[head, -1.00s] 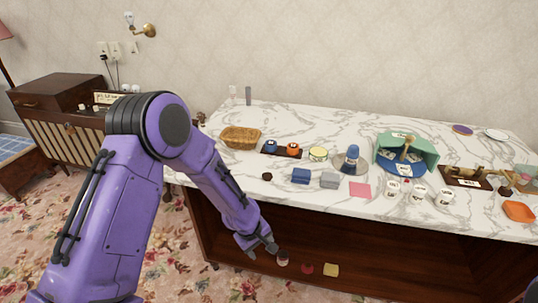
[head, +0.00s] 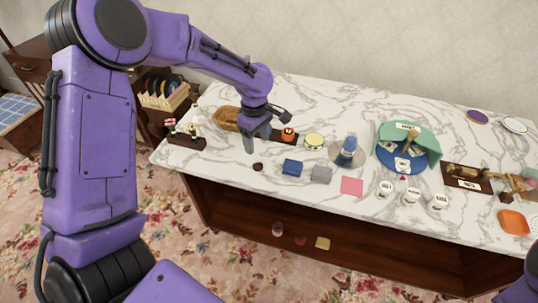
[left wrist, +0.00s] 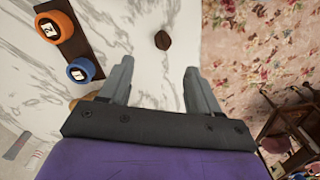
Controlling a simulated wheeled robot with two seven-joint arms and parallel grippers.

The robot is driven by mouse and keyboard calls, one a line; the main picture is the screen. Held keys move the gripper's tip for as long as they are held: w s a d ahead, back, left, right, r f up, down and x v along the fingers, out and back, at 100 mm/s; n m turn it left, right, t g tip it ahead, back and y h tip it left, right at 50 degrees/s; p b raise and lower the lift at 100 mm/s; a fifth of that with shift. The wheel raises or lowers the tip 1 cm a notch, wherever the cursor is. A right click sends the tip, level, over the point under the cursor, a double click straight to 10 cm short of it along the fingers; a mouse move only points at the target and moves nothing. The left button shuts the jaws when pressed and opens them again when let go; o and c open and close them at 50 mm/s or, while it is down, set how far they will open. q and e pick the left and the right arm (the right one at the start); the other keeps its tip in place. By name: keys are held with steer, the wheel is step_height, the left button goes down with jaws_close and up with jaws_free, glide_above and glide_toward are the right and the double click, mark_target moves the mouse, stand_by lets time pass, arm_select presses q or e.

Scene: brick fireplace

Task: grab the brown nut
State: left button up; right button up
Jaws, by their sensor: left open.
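The brown nut (head: 258,167) is a small dark brown lump on the white marble counter, near its front edge. It also shows in the left wrist view (left wrist: 162,40), beyond the fingertips and roughly between their lines. My left gripper (head: 262,140) is above the counter, behind and above the nut, pointing down. Its two fingers are apart and empty in the left wrist view (left wrist: 157,75). The gripper and the nut are not touching. My right gripper is not in view; only a bit of purple arm shows at the lower right edge.
A dark tray (left wrist: 80,38) with an orange and a blue round piece lies beside the gripper. A wicker basket (head: 227,118) stands left of it. A blue block (head: 292,167) and a grey block (head: 321,175) are right of the nut. The marble around the nut is clear.

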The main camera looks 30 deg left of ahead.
mark_target(258, 163)
arm_select(q)
steer(key=f, duration=0.3)
steer(key=f+p, duration=0.1)
steer(key=f, duration=0.6)
steer(key=shift+s+d+p, duration=0.15)
steer(key=shift+s+p, duration=0.1)
steer(key=shift+p, duration=0.05)
steer(key=shift+f, duration=0.15)
steer(key=c, duration=1.1)
steer(key=shift+c, duration=0.2)
